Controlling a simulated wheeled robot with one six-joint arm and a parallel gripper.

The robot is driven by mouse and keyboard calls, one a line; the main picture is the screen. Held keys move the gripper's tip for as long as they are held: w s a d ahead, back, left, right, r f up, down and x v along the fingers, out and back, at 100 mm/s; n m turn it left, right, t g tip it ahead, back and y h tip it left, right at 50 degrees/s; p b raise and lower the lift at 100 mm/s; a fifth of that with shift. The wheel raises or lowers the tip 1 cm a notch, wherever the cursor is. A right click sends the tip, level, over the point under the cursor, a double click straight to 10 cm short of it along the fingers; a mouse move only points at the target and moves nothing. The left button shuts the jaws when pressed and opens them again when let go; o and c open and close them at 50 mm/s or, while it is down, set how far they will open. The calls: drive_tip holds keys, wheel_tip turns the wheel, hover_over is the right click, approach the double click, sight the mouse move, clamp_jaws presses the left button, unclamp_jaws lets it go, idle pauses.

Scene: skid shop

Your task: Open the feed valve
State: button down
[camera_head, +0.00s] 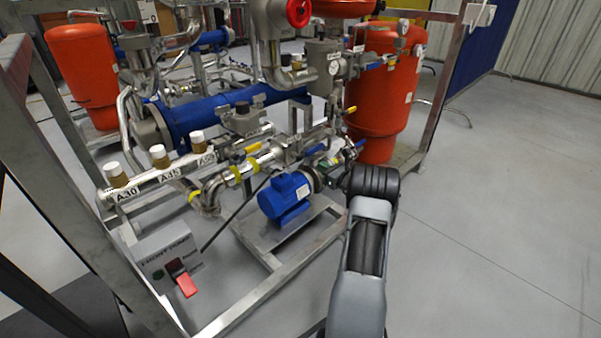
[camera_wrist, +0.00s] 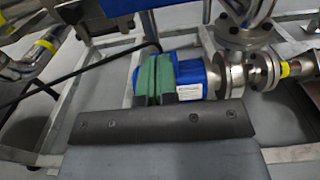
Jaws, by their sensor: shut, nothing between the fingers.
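No label readable here says which valve is the feed valve. In the head view, valves with yellow lever handles (camera_head: 253,147) and blue lever handles (camera_head: 317,148) sit on the steel pipes of the skid. A red handwheel (camera_head: 299,12) stands at the top. My gripper (camera_wrist: 157,78) shows in the wrist view as two green fingers close together, shut and empty. They appear in front of the blue pump motor (camera_wrist: 192,76); I cannot tell whether they touch it. In the head view my arm hides most of my gripper.
The blue pump (camera_head: 286,196) stands on the metal skid frame (camera_head: 285,262). Orange tanks (camera_head: 383,95) (camera_head: 80,75) stand at either side. A pump switch box (camera_head: 170,262) with a red switch is at front left. Steel flanges (camera_wrist: 235,75) lie right of the motor. The right floor is clear.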

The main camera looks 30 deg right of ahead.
drive_tip(key=s+d+p, duration=0.1)
drive_tip(key=s, duration=0.6)
drive_tip(key=shift+d, duration=0.1)
idle(0.5)
